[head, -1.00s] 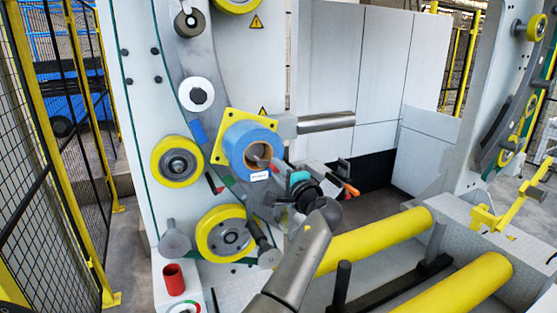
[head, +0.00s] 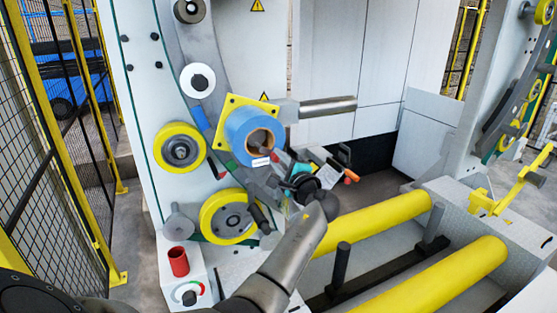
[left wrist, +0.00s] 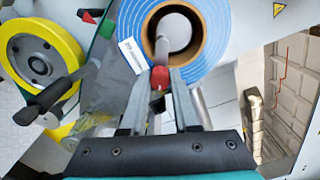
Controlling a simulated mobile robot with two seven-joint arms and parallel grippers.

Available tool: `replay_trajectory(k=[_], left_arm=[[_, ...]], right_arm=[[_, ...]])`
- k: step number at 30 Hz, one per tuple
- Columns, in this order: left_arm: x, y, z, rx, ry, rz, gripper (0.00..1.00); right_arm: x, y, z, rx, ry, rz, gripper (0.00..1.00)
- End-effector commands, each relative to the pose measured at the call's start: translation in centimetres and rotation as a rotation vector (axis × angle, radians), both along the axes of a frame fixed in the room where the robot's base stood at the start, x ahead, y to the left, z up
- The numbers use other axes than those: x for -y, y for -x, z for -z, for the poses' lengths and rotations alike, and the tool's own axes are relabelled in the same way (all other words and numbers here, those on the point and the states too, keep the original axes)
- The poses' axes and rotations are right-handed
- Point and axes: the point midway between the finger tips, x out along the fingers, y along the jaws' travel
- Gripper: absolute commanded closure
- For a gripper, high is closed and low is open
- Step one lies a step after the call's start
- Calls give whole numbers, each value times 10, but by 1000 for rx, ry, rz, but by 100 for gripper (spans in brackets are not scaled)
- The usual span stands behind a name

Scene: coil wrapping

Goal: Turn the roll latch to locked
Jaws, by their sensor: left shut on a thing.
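The blue roll (head: 250,133) with its brown core sits on a yellow square plate (head: 225,104) on the machine's ring. In the left wrist view the roll (left wrist: 140,30) fills the top, with a grey shaft end (left wrist: 176,30) in its core. A red-ended latch (left wrist: 159,78) lies in front of the core's lower edge. My left gripper (left wrist: 159,82) has its two fingers on either side of this red end and is shut on it. In the head view my left gripper (head: 282,163) is small and partly hidden by my arm. My right gripper is not in view.
Yellow wheels (head: 180,148) and a dark handle (left wrist: 48,100) stand close by on the left. A grey bar (head: 318,107) juts out right of the roll. Yellow rollers (head: 380,220) lie front right. A red cup (head: 178,262) and dial (head: 188,293) are lower left.

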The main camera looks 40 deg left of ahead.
Motion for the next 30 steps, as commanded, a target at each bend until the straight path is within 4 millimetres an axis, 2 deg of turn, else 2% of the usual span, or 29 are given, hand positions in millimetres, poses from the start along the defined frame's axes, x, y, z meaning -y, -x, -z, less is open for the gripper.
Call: replay_trajectory(k=[2, 3, 11, 22, 26, 30], left_arm=[[-1, 1, 1, -1, 2, -4, 100], [-1, 1, 1, -1, 2, -4, 69], [-1, 0, 0, 0, 2, -2, 40], [5, 3, 1, 1, 2, 1, 40], [19, 9, 2, 2, 3, 2, 40], [42, 21, 3, 2, 4, 2, 40]], right_arm=[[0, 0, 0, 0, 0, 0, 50], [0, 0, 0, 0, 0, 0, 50], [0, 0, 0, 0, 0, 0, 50], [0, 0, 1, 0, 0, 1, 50], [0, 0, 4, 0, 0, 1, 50], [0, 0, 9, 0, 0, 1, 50]])
